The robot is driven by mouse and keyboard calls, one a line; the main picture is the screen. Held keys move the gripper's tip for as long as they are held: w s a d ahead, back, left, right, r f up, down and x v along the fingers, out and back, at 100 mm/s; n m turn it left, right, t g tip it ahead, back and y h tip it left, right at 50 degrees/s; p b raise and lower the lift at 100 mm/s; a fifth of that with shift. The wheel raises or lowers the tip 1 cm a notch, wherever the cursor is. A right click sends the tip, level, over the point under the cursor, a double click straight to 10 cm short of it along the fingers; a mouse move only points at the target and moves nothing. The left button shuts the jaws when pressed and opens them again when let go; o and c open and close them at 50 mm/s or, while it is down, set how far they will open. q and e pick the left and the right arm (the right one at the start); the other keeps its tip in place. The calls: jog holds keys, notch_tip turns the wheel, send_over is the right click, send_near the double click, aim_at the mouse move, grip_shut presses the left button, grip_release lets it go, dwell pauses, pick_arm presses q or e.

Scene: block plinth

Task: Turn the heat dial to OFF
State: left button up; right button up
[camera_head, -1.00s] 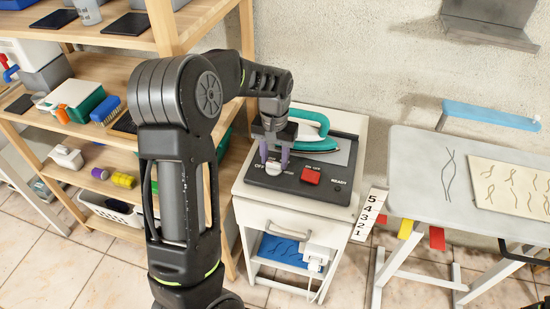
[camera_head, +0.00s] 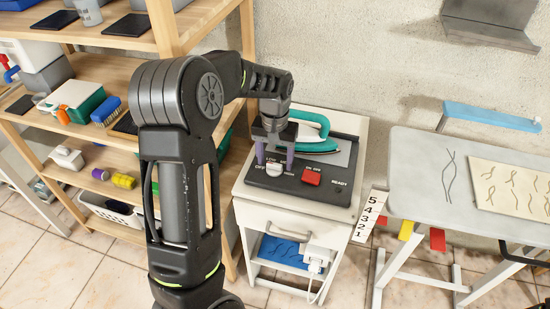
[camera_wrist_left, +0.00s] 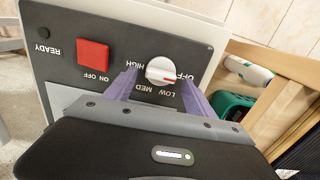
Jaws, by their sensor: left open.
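The heat dial is a white round knob (camera_head: 274,170) with a red mark, on the dark control panel (camera_head: 318,190) of the white cabinet. In the left wrist view the dial (camera_wrist_left: 160,70) has OFF, LOW, MED and HIGH printed around it, and its red mark sits on the side near OFF and LOW; its exact setting is hard to tell. My left gripper (camera_head: 275,155) is open, its purple fingers on either side of the dial, with gaps visible in the left wrist view (camera_wrist_left: 158,88). My right gripper is not in view.
A red ON/OFF button (camera_head: 311,176) sits beside the dial. A teal iron (camera_head: 312,128) rests behind it on the panel. A wooden shelf (camera_head: 95,165) with several goods stands left, an ironing board (camera_head: 430,170) right. Tiled floor lies free in front.

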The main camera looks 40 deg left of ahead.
pick_arm(q)
notch_tip(320, 180, up, 8)
jog(key=shift+f+b, duration=0.1)
jog(key=shift+b, duration=0.2)
dwell(0.3)
dwell(0.4)
